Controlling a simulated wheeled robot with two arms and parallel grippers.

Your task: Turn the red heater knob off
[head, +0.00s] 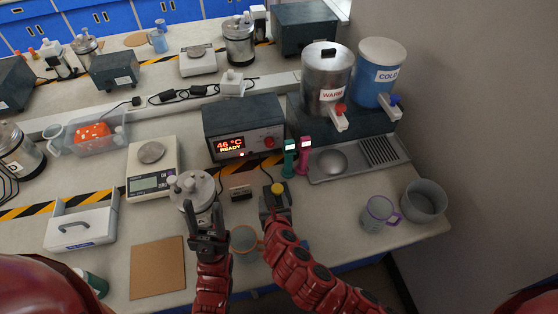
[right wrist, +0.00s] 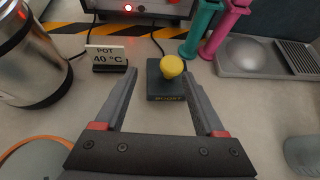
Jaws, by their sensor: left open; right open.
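The heater (head: 243,131) is a dark box with a display reading 46 °C READY. Its red knob (head: 269,142) is on the right of its front face; the heater front is cut off at the top of the right wrist view. My right gripper (head: 274,196) is open in front of the heater, apart from the knob. My left gripper (head: 204,214) is open and empty, in front of the steel pot (head: 190,187).
Green (head: 289,160) and pink (head: 303,158) handled items stand right of the heater. WARM (head: 328,75) and COLD (head: 379,72) dispensers are behind. A cup (head: 243,238) sits between my arms.

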